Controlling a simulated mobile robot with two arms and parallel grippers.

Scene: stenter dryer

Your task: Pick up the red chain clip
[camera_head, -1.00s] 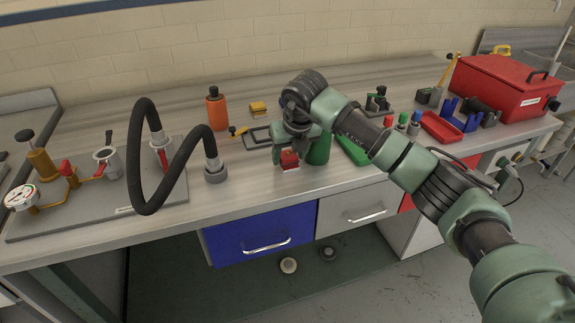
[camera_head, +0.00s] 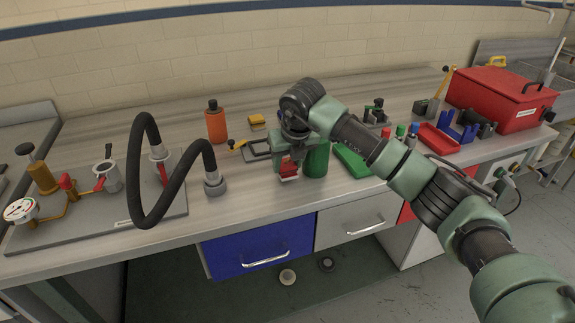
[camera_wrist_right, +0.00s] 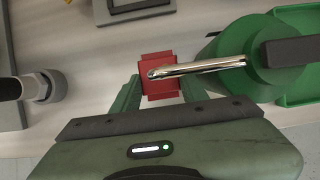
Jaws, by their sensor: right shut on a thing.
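The red chain clip (camera_head: 289,170) is at the tip of my right gripper (camera_head: 287,168), near the front of the workbench. In the right wrist view the red clip (camera_wrist_right: 159,76) sits between the two green fingers of my right gripper (camera_wrist_right: 160,90), which is shut on it. A metal rod partly covers the clip in that view. Whether the clip touches the bench is hard to tell. My left gripper does not show.
A green cylindrical can (camera_head: 316,160) stands right beside the gripper, with its spout reaching over the clip. A green tray (camera_head: 354,160), an orange bottle (camera_head: 216,122) and a black hose (camera_head: 139,170) are nearby. The front bench strip is mostly clear.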

